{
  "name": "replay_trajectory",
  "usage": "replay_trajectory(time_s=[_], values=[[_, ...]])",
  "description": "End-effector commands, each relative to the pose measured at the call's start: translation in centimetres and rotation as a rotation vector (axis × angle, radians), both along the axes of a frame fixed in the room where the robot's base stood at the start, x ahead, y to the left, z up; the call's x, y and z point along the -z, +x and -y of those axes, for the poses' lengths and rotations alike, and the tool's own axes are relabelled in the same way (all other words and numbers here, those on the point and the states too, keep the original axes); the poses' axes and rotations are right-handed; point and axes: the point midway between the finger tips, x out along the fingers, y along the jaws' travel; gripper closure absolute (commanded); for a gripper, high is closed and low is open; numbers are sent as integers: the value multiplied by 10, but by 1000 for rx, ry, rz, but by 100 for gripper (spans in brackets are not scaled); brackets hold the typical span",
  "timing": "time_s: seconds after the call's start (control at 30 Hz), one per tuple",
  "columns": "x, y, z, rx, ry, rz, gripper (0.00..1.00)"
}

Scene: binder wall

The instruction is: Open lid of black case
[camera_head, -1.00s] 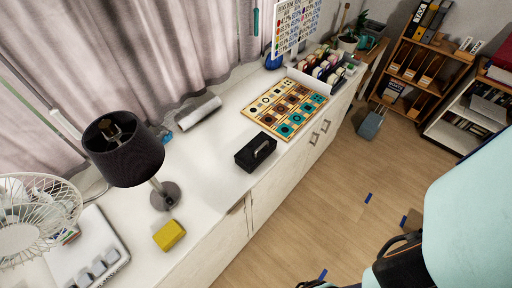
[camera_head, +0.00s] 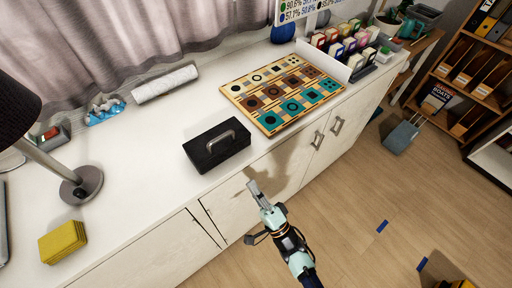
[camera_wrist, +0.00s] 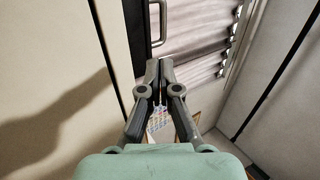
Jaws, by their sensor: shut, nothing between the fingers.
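The black case (camera_head: 217,147) sits on the white countertop near its front edge, with its lid shut and a grey handle (camera_head: 221,139) on top. My gripper (camera_head: 253,187) is in front of the cabinet, below and to the right of the case, apart from it. Its fingers are shut and empty. In the wrist view my gripper (camera_wrist: 159,66) points along the cabinet front, and the case is not seen there.
A patterned board (camera_head: 283,92) lies right of the case. A white roll (camera_head: 165,84) lies behind it, and a yellow block (camera_head: 63,242) sits at the left. A lamp base (camera_head: 81,186) stands left. Counter around the case is clear. Cabinet handles (camera_head: 337,124) stick out at the right.

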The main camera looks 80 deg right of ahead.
Motion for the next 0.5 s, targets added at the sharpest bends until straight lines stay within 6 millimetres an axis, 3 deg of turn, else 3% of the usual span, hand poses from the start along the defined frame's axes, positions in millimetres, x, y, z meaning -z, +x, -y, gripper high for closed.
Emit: replay_trajectory(time_s=[0.27,0.5], values=[[-5,1,2,-13,-2,23,100],[-31,29,27,-14,-5,25,100]])
